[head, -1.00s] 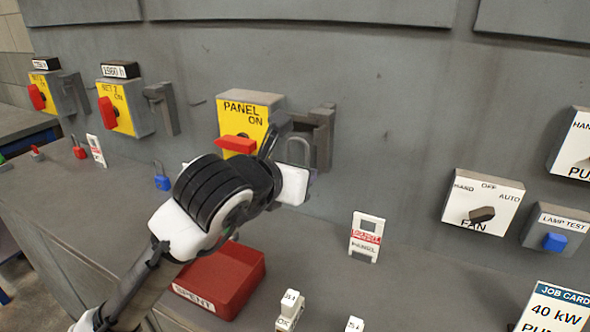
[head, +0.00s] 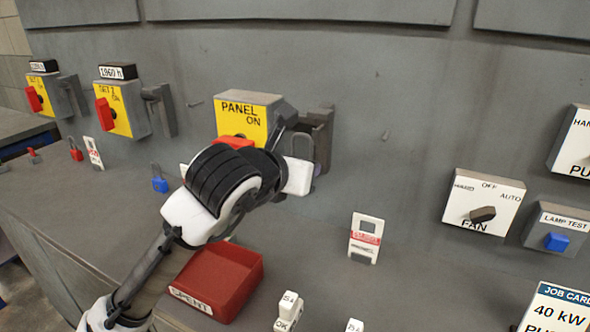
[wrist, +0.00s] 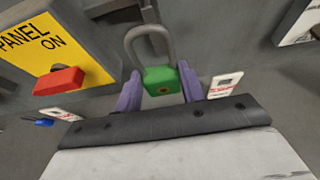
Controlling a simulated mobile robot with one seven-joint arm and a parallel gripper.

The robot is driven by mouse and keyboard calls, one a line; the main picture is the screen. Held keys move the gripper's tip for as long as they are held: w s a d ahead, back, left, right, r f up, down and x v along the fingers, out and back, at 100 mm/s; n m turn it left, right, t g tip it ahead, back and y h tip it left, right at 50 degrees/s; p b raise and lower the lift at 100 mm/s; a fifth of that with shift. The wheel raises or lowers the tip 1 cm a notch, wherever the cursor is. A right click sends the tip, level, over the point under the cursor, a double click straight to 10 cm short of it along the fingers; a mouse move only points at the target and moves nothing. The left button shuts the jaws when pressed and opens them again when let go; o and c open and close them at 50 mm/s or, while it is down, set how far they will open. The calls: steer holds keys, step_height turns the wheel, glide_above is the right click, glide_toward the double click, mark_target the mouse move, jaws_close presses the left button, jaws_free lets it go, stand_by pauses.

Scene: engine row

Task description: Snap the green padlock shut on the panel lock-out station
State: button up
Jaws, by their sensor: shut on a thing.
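The green padlock (wrist: 163,82) is held between the purple fingertips of my gripper (wrist: 160,88) in the wrist view. Its grey shackle (wrist: 148,42) points up toward the grey bracket of the panel lock-out station (head: 319,135). In the head view my gripper (head: 297,180) hides the padlock's body, and only the shackle (head: 302,147) shows in front of the bracket. I cannot tell whether the shackle passes through the bracket or is closed. The yellow PANEL switch box (head: 247,113), with its red handle (head: 233,141), is just left of the bracket.
A red SPENT tray (head: 222,272) sits on the ledge below my arm. A red and white PANEL tag (head: 366,238) stands to the right. A blue padlock (head: 160,180) and a red padlock (head: 76,150) are at left.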

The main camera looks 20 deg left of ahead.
mark_target(315, 142)
steer(key=shift+w+d+b, duration=0.15)
steer(key=shift+w+b, duration=0.15)
steer(key=shift+w, duration=3.8)
steer(key=shift+w+f, duration=0.15)
steer(key=shift+f, duration=0.1)
steer(key=shift+r+p, duration=0.75)
steer(key=shift+r, duration=0.65)
steer(key=shift+f, duration=0.2)
steer(key=shift+f+b, duration=0.4)
steer(key=shift+b, duration=0.15)
steer(key=o, duration=1.1)
steer(key=shift+o, duration=0.2)
